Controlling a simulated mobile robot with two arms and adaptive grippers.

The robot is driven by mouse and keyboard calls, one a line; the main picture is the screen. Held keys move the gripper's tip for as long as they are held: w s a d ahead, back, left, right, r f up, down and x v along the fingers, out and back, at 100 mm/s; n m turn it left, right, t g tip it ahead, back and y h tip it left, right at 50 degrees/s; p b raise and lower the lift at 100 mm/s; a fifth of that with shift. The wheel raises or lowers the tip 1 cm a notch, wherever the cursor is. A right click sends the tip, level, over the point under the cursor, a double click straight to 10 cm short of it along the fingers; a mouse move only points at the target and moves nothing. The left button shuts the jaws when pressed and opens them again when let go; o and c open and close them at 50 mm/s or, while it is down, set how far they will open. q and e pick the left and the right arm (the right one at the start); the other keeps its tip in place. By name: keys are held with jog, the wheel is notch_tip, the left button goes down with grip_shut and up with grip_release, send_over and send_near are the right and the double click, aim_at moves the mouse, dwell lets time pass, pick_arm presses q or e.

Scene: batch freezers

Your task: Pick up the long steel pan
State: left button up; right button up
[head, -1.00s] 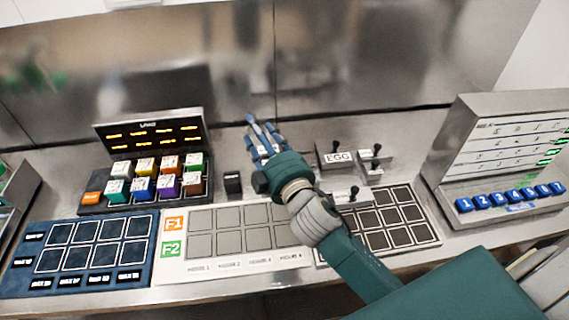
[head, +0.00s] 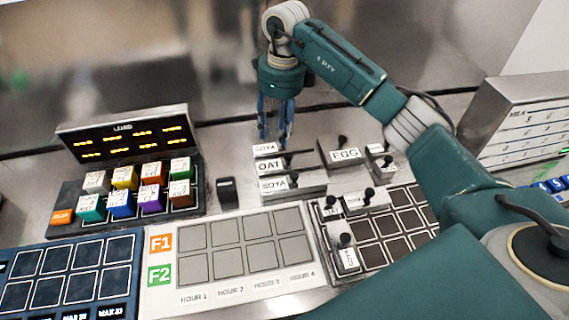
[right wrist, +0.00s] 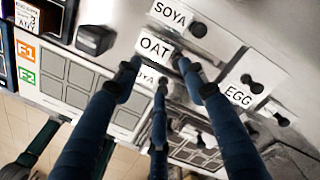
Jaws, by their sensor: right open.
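Several steel pans with black knobs and white labels stand at the back of the counter. Three lie one behind another: a SOYA pan (head: 267,150), an OAT pan (head: 300,161) and a front SOYA pan (head: 310,188). A squarer EGG pan (head: 346,155) stands to their right. I cannot tell for certain which one is the long pan. My right gripper (head: 273,138) is open and empty, pointing down over the rear pans. In the right wrist view its fingers (right wrist: 157,75) spread around the OAT label (right wrist: 155,46). My left gripper is not in view.
Smaller pans (head: 365,200) sit on the dark grid board (head: 405,243) at right. The hour board (head: 245,245) is empty. A rack of coloured cubes (head: 150,190), a small black block (head: 227,190) and a blue grid board (head: 70,270) lie left.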

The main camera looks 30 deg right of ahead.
jog(key=d, duration=0.2)
jog(key=h+p, duration=0.1)
jog(key=p, duration=0.1)
send_over(288, 155)
notch_tip(288, 155, down, 4)
jog(key=shift+a+f, duration=0.15)
jog(key=shift+f, duration=0.6)
notch_tip(288, 155, down, 4)
jog(key=shift+r+p, duration=0.2)
jog(key=shift+p, duration=0.85)
jog(key=shift+d+f, duration=0.2)
jog(key=shift+f, duration=0.15)
grip_shut()
